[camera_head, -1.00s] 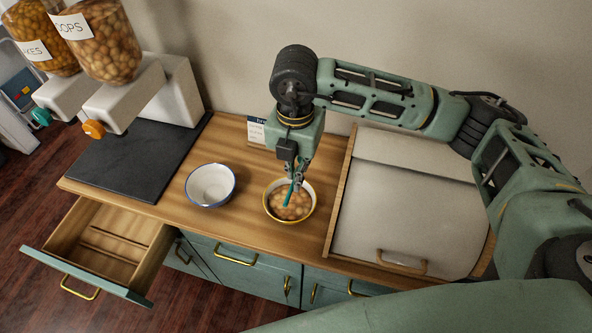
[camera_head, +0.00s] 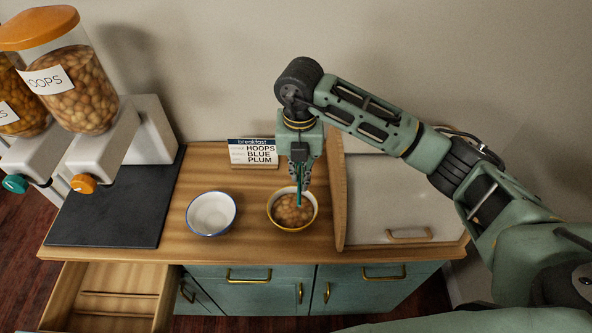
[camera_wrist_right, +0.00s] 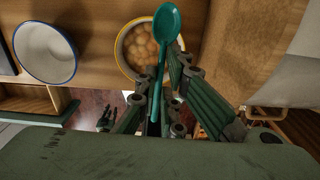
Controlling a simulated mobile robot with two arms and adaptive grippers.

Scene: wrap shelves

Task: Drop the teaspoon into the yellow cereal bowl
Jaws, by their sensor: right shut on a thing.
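The teal teaspoon (camera_head: 299,196) is held in my right gripper (camera_head: 300,181), above the yellow-rimmed cereal bowl (camera_head: 273,218). The bowl stands on the wooden counter and holds round brown cereal pieces. In the right wrist view my right gripper (camera_wrist_right: 158,105) is shut on the handle of the teaspoon (camera_wrist_right: 166,22). The spoon's head shows over the right part of the yellow bowl (camera_wrist_right: 119,50) there. I cannot tell whether the spoon touches the cereal.
An empty white bowl with a blue rim (camera_head: 211,214) stands left of the yellow bowl. A card (camera_head: 253,153) reading breakfast, hoops, blue, plum stands behind. Cereal dispensers (camera_head: 85,100) stand at left by a dark mat (camera_head: 110,215). A drawer (camera_head: 110,290) is open. A bread-bin-like box (camera_head: 395,195) is at right.

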